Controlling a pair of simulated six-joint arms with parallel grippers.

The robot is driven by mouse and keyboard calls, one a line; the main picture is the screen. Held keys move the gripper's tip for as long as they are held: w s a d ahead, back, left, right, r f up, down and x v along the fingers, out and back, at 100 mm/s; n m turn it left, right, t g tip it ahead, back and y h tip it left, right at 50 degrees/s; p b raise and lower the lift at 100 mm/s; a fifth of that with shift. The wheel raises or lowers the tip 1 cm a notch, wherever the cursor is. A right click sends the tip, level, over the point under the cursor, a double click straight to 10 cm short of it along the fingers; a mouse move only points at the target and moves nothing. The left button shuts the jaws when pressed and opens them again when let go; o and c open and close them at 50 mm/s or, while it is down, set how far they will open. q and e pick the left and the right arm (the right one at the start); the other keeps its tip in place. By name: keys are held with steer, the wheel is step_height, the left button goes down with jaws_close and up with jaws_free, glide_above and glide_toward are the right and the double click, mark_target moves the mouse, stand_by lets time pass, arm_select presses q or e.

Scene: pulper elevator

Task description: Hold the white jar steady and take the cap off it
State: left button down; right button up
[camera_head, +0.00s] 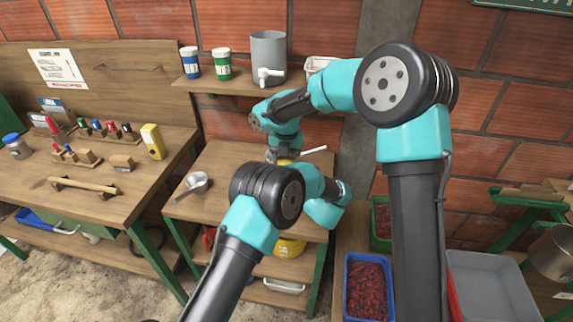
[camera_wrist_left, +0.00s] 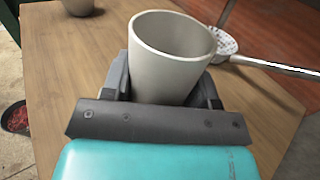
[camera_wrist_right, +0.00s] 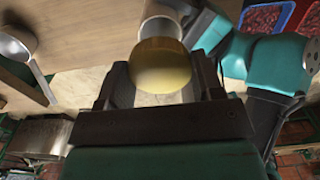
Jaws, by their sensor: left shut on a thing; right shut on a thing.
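The white jar (camera_wrist_left: 165,70) stands between the fingers of my left gripper (camera_wrist_left: 165,92), which is shut on it. Its mouth is open in the left wrist view and I see its bare inside. My right gripper (camera_wrist_right: 160,85) is shut on the yellow cap (camera_wrist_right: 163,68). In the right wrist view the white jar (camera_wrist_right: 162,28) shows just beyond the cap. In the head view a sliver of the yellow cap (camera_head: 285,161) shows under my right gripper (camera_head: 281,154). My left gripper and the jar are hidden there behind my left arm.
A metal pan (camera_head: 196,182) lies on the wooden table (camera_head: 225,160) to the left. A perforated skimmer (camera_wrist_left: 224,42) lies near the jar. A shelf (camera_head: 225,85) with two small jars and a grey tank is behind. A blue crate (camera_head: 368,258) is at the right.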

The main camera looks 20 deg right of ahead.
arm_select(q)
steer(key=shift+c, duration=1.5)
jaws_free()
steer(key=shift+s, duration=0.1)
steer(key=v, duration=1.2)
